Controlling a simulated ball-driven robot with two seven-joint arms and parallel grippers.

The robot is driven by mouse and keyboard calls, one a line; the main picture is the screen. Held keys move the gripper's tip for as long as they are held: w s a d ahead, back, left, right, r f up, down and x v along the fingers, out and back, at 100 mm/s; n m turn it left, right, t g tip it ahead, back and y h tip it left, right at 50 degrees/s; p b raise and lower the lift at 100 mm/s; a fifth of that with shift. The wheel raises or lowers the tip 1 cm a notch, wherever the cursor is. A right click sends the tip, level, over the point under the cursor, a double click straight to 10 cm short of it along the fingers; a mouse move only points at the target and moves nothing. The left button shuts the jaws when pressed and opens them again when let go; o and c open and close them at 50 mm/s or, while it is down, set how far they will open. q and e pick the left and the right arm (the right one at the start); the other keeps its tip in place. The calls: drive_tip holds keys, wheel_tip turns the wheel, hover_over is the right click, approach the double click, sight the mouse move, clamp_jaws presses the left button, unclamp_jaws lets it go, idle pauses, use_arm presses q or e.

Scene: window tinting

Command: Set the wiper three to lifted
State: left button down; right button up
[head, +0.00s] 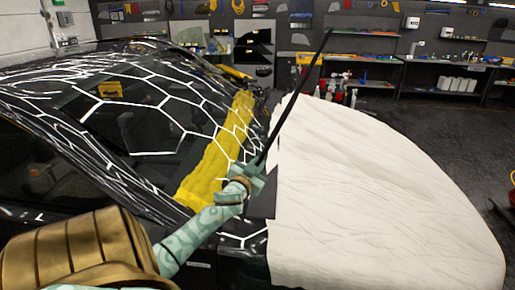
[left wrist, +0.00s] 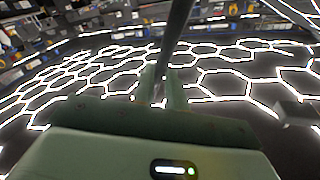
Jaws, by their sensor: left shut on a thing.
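A long black wiper (head: 294,98) stands raised off the car, tilted, with its upper end toward the shelves at the back. My left gripper (head: 258,168) is shut on the wiper near its lower end, above the edge between windshield and hood. In the left wrist view the wiper (left wrist: 177,35) runs up from between the two pale green fingers (left wrist: 162,90). The car's dark windshield (head: 150,115) shows bright hexagonal light reflections. The wiper's base is hidden behind my gripper. My right gripper is in neither view.
A crumpled yellow towel (head: 212,160) lies along the windshield's lower edge. A white cover (head: 370,190) drapes the hood. A small yellow item (head: 110,90) sits on the glass. Shelves and a workbench (head: 440,65) line the back wall.

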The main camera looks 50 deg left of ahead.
use_arm(q)
drive_tip(key=c, duration=1.6)
unclamp_jaws()
drive_tip(key=shift+d+f, duration=0.1)
drive_tip(key=shift+f, duration=0.1)
drive_tip(key=shift+o, duration=1)
drive_tip(key=v, duration=1.6)
drive_tip(key=shift+s, duration=0.1)
